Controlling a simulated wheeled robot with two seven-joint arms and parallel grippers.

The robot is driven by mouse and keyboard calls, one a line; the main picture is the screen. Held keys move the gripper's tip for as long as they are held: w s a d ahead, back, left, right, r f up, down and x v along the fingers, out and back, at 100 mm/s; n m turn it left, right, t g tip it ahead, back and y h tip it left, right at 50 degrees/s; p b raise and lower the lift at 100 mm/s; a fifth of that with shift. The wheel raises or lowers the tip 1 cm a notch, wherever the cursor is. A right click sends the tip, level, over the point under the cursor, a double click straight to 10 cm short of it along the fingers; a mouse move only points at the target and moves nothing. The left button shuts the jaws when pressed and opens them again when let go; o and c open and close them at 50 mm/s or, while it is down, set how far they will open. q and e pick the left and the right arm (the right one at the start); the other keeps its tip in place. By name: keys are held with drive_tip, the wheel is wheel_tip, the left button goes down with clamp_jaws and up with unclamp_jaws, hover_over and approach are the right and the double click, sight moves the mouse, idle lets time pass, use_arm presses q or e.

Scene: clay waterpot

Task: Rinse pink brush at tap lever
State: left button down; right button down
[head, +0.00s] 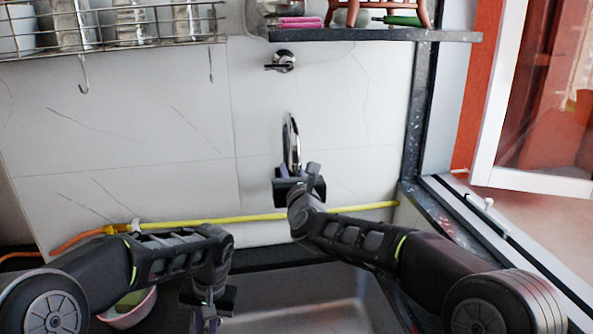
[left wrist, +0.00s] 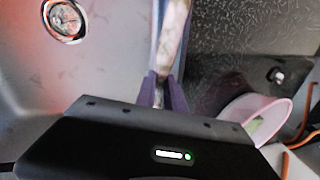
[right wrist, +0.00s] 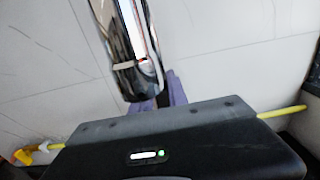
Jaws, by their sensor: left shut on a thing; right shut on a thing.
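The chrome tap part (head: 291,143), which looks like the lever or spout, stands out in front of the white wall in the head view. It also fills the top middle of the right wrist view (right wrist: 128,45). My right gripper (head: 294,175) is at its near end, its purple fingers shut on it. My left gripper (head: 207,322) is low over the sink, shut on a narrow pale, pinkish-brown thing (left wrist: 173,40), which looks like the brush. It is blurred, and its far end is cut off. In the head view my left gripper hides it.
The sink (head: 300,312) lies below, with a round drain (left wrist: 65,18). A pink bowl (head: 130,310) stands left of my left gripper. A yellow pipe (head: 250,218) runs along the wall. A wire rack (head: 110,30) and a shelf (head: 370,35) hang above; a window is right.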

idle(0.6)
